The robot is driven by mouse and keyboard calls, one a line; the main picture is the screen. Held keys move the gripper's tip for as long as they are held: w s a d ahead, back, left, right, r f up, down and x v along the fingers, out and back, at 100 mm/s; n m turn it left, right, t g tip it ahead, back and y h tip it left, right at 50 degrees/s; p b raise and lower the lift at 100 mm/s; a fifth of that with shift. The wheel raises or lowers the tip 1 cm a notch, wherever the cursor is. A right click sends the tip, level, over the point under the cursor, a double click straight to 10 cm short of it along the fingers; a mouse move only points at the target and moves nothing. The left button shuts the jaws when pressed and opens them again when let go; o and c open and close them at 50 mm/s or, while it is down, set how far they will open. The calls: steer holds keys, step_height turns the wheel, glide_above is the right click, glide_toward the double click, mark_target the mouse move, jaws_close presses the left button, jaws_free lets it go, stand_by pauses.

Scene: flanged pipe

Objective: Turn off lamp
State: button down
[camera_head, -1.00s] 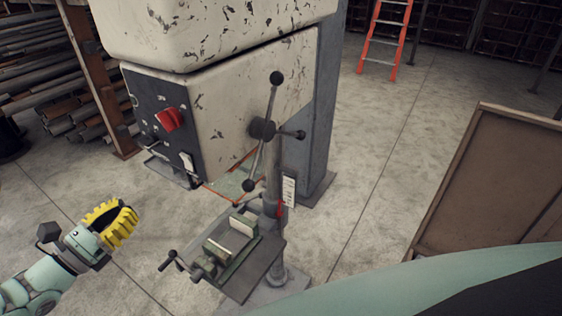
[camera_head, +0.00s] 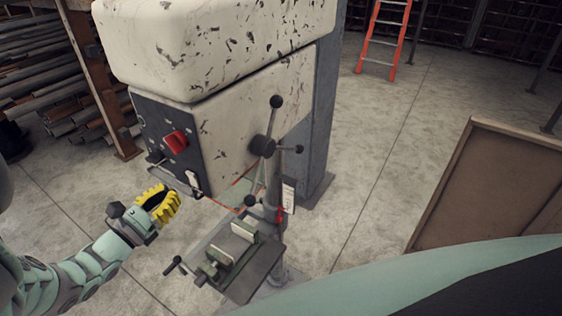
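A drill press with a worn cream housing (camera_head: 245,115) stands in the middle of the head view. Its dark front panel (camera_head: 160,125) carries a red switch (camera_head: 176,142) and smaller controls below it. No separate lamp can be made out. My gripper (camera_head: 172,202), with yellow ridged fingers, is in front of and below the panel, apart from the machine. The fingers seem curved with a dark gap between them, but their tips are hard to make out. Nothing shows held in them.
The press's vise (camera_head: 232,250) sits on its table to the right of my gripper. The three-spoke feed handle (camera_head: 262,145) sticks out at the press's side. A brown board (camera_head: 490,185) is at right, an orange ladder (camera_head: 385,40) behind. Pipe racks (camera_head: 45,80) stand at left.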

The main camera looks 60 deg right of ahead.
mark_target(189, 179)
steer(key=shift+s+d+p, duration=0.2)
steer(key=shift+d+p, duration=0.1)
steer(key=shift+d, duration=0.35)
steer(key=shift+w+d+r, duration=0.1)
steer(key=shift+d+r, duration=0.1)
steer(key=shift+d, duration=1.4)
steer(key=shift+w, duration=0.1)
